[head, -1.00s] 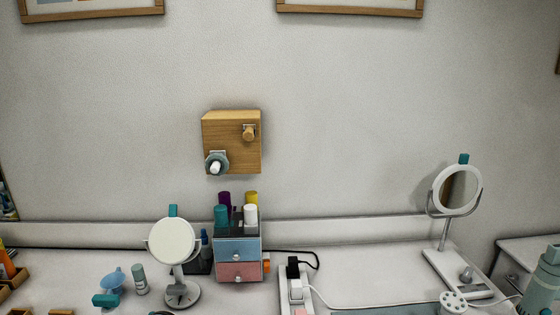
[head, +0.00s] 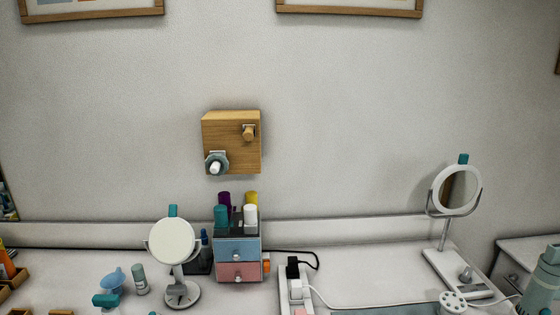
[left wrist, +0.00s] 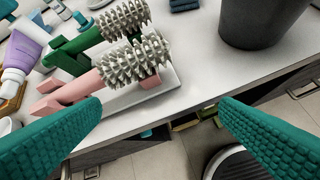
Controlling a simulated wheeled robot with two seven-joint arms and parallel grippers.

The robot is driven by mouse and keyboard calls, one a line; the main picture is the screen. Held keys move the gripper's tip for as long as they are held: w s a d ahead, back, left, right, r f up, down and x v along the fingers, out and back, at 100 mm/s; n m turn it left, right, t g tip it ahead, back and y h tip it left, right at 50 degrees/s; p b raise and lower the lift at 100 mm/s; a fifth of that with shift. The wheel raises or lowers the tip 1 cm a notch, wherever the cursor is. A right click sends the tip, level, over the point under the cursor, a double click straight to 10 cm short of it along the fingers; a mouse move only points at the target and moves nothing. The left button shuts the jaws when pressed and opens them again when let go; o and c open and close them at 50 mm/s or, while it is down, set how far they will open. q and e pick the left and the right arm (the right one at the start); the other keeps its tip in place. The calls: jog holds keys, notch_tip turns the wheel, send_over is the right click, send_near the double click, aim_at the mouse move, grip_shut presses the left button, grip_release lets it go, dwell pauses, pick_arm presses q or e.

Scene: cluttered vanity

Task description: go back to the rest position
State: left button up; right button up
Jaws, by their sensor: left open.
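My left gripper (left wrist: 160,125) shows in the left wrist view as two teal ridged fingers spread wide apart. It is open, with nothing between the fingers. Beyond the fingers are the front edge of the vanity top (left wrist: 205,78) and the floor. Neither gripper shows clearly in the head view.
Two spiky rollers, one with a pink handle (left wrist: 88,90) and one green (left wrist: 70,60), lie near a dark bin (left wrist: 262,22). In the head view a round mirror (head: 171,241), a small drawer unit (head: 237,262), a power strip (head: 297,290) and a second mirror (head: 457,188) stand along the wall.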

pick_arm(q)
jog(key=s+f+n+g, duration=0.2)
jog(key=s+f+g, duration=0.25)
jog(key=s, duration=0.45)
jog(key=s+f+g, duration=0.2)
jog(key=s+f, duration=0.1)
jog(key=f, duration=2.6)
jog(key=s+a+f, duration=0.2)
jog(key=s+f, duration=1.1)
jog(key=s, duration=0.1)
jog(key=shift+s+a+g+h, duration=0.3)
jog(key=shift+s+a+g, duration=0.05)
jog(key=shift+s, duration=0.05)
